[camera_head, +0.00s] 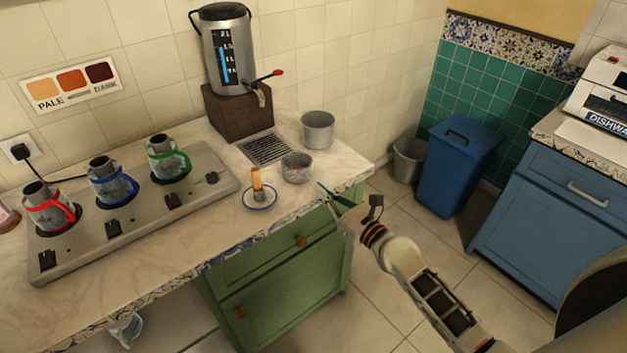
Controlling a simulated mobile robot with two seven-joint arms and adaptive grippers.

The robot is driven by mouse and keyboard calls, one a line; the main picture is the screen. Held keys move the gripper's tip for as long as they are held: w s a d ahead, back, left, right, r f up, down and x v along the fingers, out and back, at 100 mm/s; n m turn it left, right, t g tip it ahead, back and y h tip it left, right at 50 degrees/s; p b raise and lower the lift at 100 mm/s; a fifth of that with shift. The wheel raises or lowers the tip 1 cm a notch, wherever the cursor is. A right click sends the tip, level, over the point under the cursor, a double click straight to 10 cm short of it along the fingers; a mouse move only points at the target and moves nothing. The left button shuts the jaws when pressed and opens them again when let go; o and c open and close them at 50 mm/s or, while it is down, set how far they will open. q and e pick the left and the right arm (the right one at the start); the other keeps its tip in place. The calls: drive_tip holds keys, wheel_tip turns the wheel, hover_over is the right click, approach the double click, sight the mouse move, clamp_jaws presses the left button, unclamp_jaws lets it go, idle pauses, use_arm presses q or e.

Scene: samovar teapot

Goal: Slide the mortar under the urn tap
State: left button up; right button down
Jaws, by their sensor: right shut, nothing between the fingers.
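The mortar (297,168), a grey speckled bowl with something reddish inside, stands on the counter just in front of the drip grate (266,149). The silver urn (228,50) stands on a brown block (237,112) against the wall. Its tap (262,94) points down above the back of the grate, and a red-tipped lever (272,75) sticks out to the right. My right gripper (336,197) is shut and empty at the counter's front edge, to the right of and nearer than the mortar, apart from it. My left gripper is out of view.
A metal pot (318,130) stands behind and right of the mortar. A saucer (260,197) with a wooden-handled tool (257,184) is at its left. A hob (135,205) carries three coloured-handled pots. Bare counter lies between saucer and hob.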

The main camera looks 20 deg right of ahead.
sight(304, 174)
drive_tip(key=shift+x, duration=2.2)
drive_tip(key=b+x, duration=0.1)
drive_tip(key=x, duration=0.5)
drive_tip(key=shift+w+a+f, duration=0.1)
drive_tip(key=shift+w+a, duration=0.05)
drive_tip(key=shift+w, duration=0.2)
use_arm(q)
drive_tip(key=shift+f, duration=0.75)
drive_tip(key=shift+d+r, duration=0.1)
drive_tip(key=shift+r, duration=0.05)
use_arm(e)
drive_tip(key=shift+s, duration=0.15)
